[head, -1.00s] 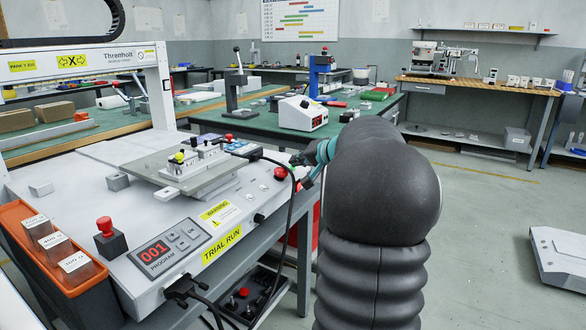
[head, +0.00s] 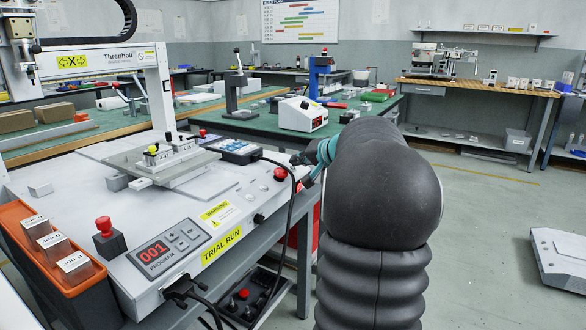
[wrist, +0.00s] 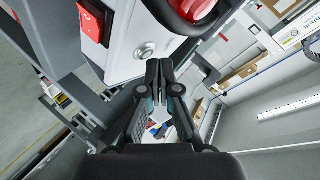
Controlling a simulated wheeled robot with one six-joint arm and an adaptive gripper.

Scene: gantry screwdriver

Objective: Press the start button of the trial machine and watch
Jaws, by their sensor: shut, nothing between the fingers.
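The trial machine (head: 120,220) is a white bench gantry with a yellow TRIAL RUN label and a program panel (head: 168,247) reading 001. In the wrist view, a silver round button (wrist: 145,50) sits on a white housing, between a red rocker switch (wrist: 95,20) and a large red dome (wrist: 195,8). I cannot read any label naming the start button. My gripper (wrist: 159,68) is shut and empty, its fingertips just beside and below the silver button in the picture; contact cannot be told. In the head view my arm hides most of the gripper.
A fixture plate (head: 130,158) carries small parts on the machine's bed. The gantry head (head: 20,50) hangs at upper left. A red mushroom button (head: 280,174) and black cable (head: 292,205) are near my arm. An orange bin (head: 40,215) stands front left.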

